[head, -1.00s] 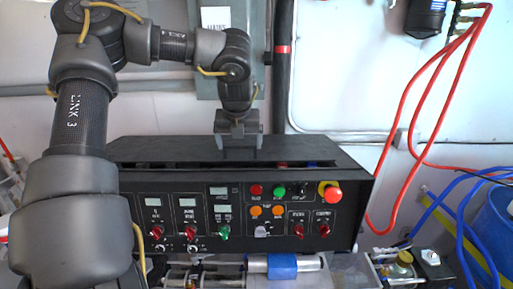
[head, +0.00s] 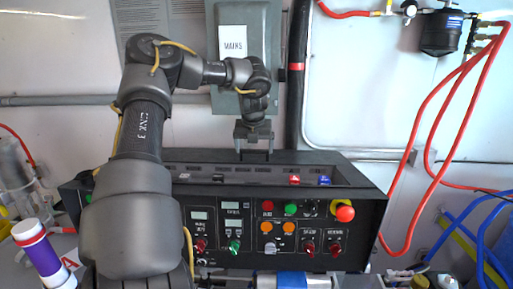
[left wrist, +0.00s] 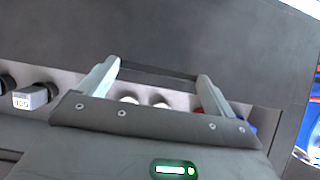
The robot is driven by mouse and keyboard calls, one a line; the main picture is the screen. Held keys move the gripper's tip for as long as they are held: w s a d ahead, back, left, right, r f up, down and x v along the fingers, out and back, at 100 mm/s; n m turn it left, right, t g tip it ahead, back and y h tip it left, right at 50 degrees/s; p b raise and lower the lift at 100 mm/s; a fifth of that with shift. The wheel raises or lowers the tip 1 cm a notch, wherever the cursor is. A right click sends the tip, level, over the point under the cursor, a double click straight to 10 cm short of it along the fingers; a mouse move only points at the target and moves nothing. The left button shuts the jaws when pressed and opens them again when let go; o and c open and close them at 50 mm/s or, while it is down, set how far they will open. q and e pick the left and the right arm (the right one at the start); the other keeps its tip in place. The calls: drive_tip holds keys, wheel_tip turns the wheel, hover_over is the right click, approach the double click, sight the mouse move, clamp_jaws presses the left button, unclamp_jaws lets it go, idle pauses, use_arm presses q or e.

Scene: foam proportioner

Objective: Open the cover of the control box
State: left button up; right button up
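The black control box (head: 290,207) stands ahead, its front panel carrying switches, lamps, small displays and a red knob. Its dark cover (head: 315,158) lies along the top rear in the head view. In front of it a long slot shows switches inside. My left gripper (head: 254,152) points down at the cover, near the middle of its length. In the left wrist view its two fingers (left wrist: 157,72) stand wide apart, with a dark narrow strip between the tips. Whether they touch the cover I cannot tell. My right gripper is not in view.
A grey box marked MAINS (head: 243,50) hangs on the wall behind, beside a thick black pipe (head: 296,75). Red hoses (head: 400,190) hang at the right, with blue hoses (head: 480,240) below. A purple and white cylinder (head: 38,250) stands at the lower left.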

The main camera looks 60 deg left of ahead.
use_arm(q)
drive_tip(key=shift+o, duration=0.9)
drive_tip(key=shift+r, duration=0.15)
drive_tip(key=shift+d+r, duration=0.15)
drive_tip(key=shift+r, duration=0.05)
drive_tip(key=b+v, duration=0.3)
drive_tip(key=v, duration=0.7)
drive_tip(key=shift+b, duration=0.35)
drive_tip(key=shift+s, duration=0.15)
